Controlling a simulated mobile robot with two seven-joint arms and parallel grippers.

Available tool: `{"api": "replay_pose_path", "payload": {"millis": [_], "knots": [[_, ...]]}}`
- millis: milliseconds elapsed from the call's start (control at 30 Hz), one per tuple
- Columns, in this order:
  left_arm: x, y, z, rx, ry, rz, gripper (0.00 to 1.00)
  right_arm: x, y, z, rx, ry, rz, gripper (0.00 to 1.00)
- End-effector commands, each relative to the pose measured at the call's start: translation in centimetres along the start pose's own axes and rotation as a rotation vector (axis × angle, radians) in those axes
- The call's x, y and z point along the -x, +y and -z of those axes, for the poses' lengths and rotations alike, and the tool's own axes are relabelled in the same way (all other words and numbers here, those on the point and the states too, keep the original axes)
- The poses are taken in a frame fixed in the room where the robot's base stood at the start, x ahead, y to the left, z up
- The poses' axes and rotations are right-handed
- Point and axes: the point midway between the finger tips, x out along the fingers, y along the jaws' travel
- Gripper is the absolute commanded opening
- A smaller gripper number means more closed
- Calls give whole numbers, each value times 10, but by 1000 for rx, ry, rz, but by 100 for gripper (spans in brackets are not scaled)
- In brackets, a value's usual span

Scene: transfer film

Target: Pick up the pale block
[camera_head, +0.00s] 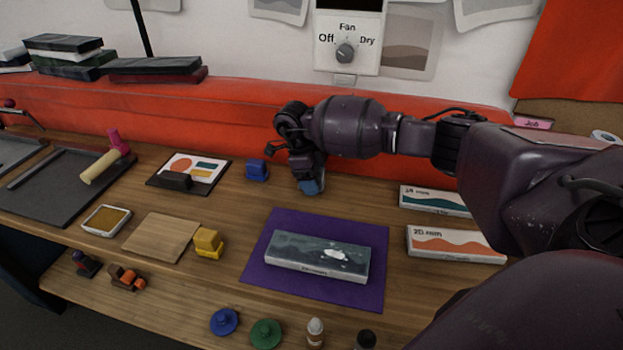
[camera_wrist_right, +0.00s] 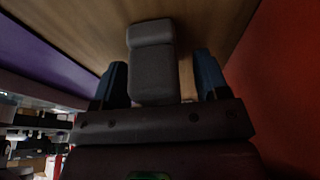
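My right gripper (camera_head: 312,187) points down at the back of the table; one blue fingertip shows there. In the right wrist view its two blue fingers (camera_wrist_right: 162,82) stand apart, one on each side of the block. A gap shows on the right side; the left finger is very close to the block. My left gripper is not in view.
A purple mat (camera_head: 262,272) with a long dark-topped box (camera_head: 318,257) lies in front. White boxes (camera_head: 455,245) lie to the right. A red padded ledge (camera_head: 230,105) runs behind the table.

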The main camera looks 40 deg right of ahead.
Motion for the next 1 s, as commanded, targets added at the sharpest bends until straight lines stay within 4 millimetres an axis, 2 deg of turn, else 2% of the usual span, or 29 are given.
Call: {"api": "replay_pose_path", "payload": {"millis": [33, 333, 667, 867, 1000], "knots": [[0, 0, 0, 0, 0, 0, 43, 0, 0, 0, 0, 0, 0, 60], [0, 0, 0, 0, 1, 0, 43, 0, 0, 0, 0, 0, 0, 14], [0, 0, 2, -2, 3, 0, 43, 6, 0, 1, 0, -1, 2, 14], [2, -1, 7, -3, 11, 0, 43, 34, -1, 10, -2, -3, 5, 14], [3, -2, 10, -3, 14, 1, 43, 68, -1, 20, -2, -4, 6, 14]]}}
